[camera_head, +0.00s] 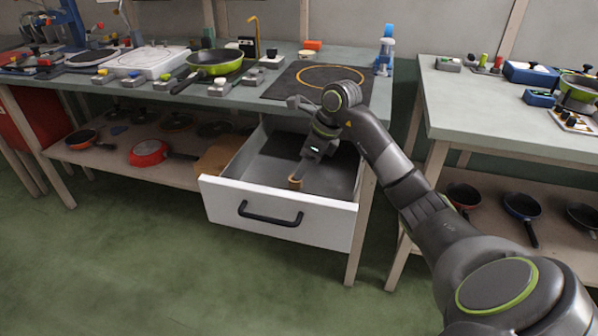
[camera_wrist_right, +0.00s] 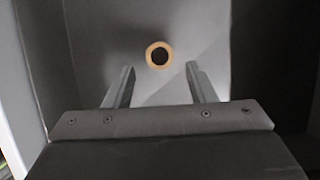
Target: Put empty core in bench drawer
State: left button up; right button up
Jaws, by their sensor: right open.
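The bench drawer (camera_head: 330,222) is pulled open, with a white front and a dark handle. The empty core (camera_head: 295,183), a small tan ring, is inside it near the front. In the right wrist view the core (camera_wrist_right: 158,55) shows end-on as a tan ring with a dark hole, on the grey drawer floor. My right gripper (camera_head: 301,171) reaches down into the drawer just above the core. In the wrist view its two fingers (camera_wrist_right: 160,75) are apart with nothing between them, and the core lies beyond their tips. My left gripper is not in view.
The bench top (camera_head: 270,88) above the drawer holds a dark mat with a yellow ring and a green pan (camera_head: 215,63). A lower shelf (camera_head: 105,153) carries several pans. A second table (camera_head: 480,115) stands at the right. The floor in front is clear.

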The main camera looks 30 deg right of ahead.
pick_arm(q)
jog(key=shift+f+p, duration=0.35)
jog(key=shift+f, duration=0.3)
pick_arm(e)
jog(key=v, duration=0.7)
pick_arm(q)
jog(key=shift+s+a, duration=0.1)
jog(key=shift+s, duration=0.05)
